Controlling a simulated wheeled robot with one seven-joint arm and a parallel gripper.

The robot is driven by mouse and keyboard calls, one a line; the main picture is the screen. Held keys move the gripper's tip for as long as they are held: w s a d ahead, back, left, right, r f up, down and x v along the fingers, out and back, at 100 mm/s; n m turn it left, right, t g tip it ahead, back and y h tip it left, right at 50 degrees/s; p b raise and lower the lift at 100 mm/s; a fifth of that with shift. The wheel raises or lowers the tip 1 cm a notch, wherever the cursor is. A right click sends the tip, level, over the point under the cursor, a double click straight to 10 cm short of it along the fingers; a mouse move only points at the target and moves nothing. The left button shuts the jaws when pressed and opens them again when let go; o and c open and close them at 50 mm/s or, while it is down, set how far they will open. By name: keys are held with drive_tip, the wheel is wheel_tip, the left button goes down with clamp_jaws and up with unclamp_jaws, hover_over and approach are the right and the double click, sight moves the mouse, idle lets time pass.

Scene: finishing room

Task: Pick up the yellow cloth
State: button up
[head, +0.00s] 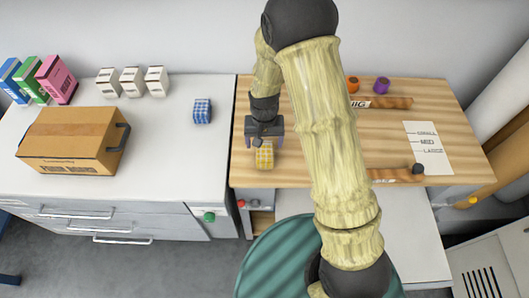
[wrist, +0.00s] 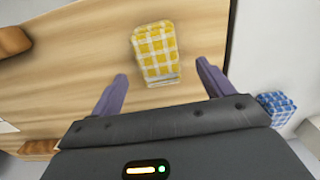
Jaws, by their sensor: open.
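The yellow cloth (head: 264,156) is a folded yellow-and-white checked piece. It lies on the wooden worktop (head: 208,0) near its left edge in the head view. In the wrist view the cloth (wrist: 156,52) lies just beyond the fingertips and between their lines. My gripper (wrist: 160,72) is open and empty, with its two purple fingers apart. In the head view my gripper (head: 264,140) is at the cloth's far side and hides part of it. I cannot tell the exact height of the fingers above the wood.
A blue checked cloth (head: 202,111) lies on the white counter to the left; it also shows in the wrist view (wrist: 277,106). A cardboard box (head: 70,145) and several small cartons stand there. Orange and purple round items (head: 382,85) and a paper sheet (head: 428,150) are to the right.

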sight(265, 149)
drive_tip(key=shift+f, duration=0.5)
drive_tip(key=shift+s+f+p, duration=0.1)
drive_tip(key=shift+f+p, duration=0.65)
drive_tip(key=shift+f, duration=1.85)
drive_tip(key=shift+d, duration=0.1)
drive_tip(key=c, duration=1.1)
drive_tip(key=shift+r, duration=0.1)
wheel_tip(265, 149, up, 10)
drive_tip(key=shift+f+b, duration=0.1)
drive_tip(key=shift+b, duration=0.65)
